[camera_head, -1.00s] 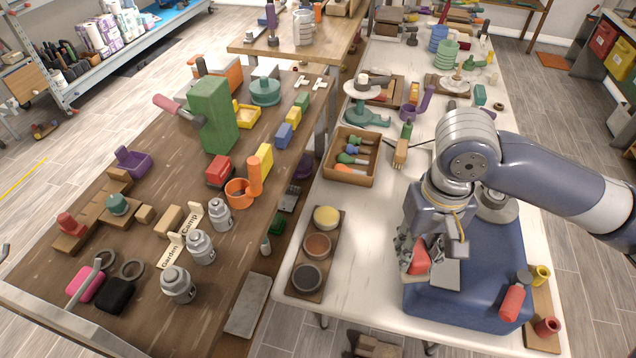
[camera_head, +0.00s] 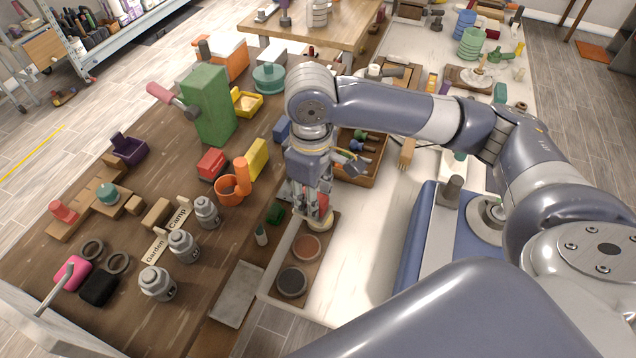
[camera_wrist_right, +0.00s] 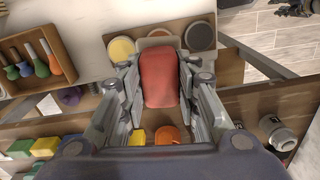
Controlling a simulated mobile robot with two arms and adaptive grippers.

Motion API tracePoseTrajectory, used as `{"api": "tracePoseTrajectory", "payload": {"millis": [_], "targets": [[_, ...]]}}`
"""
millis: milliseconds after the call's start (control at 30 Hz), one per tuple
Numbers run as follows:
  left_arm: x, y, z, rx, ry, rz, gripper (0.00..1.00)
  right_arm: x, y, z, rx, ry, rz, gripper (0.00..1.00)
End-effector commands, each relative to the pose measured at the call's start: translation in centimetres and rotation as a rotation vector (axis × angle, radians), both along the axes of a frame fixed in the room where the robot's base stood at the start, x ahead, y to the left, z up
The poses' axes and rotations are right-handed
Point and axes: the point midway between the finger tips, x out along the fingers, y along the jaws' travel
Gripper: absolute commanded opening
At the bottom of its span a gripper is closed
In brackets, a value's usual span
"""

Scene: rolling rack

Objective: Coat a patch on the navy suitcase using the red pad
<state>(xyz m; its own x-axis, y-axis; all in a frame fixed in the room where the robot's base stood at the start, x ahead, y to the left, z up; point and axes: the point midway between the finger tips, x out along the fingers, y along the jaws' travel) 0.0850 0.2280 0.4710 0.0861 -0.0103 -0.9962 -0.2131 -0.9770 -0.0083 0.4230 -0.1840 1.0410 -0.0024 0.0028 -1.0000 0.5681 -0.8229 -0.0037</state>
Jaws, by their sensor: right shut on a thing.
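My right gripper (camera_head: 318,208) is over the yellow end of the three-dish tray (camera_head: 270,268) at the left edge of the white table. It is shut on the red pad (camera_wrist_right: 160,78), which sits between its fingers in the wrist view. The pad is mostly hidden by the fingers in the head view. I cannot tell whether the pad touches a dish. The navy suitcase (camera_head: 408,255) stands to the right on the white table, partly covered by my arm. My left gripper is not in view.
The tray's reddish-brown dish (camera_head: 306,248) and dark grey dish (camera_head: 292,282) show clearly. The yellow dish (camera_wrist_right: 121,49) shows in the wrist view. A wooden box of coloured-handled tools (camera_wrist_right: 35,56) is close by. White table surface is clear between tray and suitcase.

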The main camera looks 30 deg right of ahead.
Motion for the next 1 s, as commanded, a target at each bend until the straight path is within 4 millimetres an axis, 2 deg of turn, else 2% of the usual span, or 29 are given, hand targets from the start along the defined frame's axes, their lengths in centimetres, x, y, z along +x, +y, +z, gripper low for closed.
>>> {"api": "tracePoseTrajectory", "payload": {"millis": [300,1000], "targets": [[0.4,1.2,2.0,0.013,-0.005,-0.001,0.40,2.6,-0.1,-0.9,0.001,0.001,0.413,0.10],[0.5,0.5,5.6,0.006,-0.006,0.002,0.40,6.8,-1.8,-4.6,0.002,0.000,1.327,0.10]]}}
